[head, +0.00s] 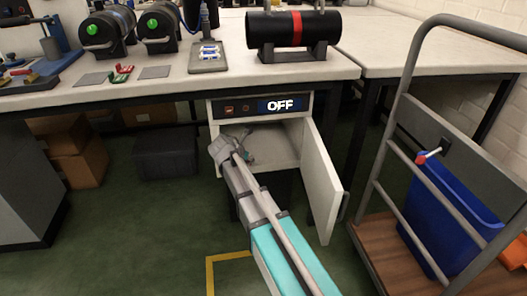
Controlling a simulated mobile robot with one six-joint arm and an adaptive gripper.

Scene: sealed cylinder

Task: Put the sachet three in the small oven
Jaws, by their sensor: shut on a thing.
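The small oven (223,110) is under the bench, with a panel reading OFF. Its white door (323,182) is swung open to the right. My arm comes up from the lower right, and my gripper (248,154) is at the oven's opening, over the bare cavity floor. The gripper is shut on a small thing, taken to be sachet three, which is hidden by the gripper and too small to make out. Several small white and blue packets (209,50) lie on a grey tray (208,68) on the bench; I cannot tell their labels.
A black cylinder with a red band (296,30) lies in a cradle on the bench above the oven. A trolley (375,160) with a blue bin (440,215) stands at the right, near the open door. Cardboard boxes (75,155) and a dark box (165,152) are under the bench.

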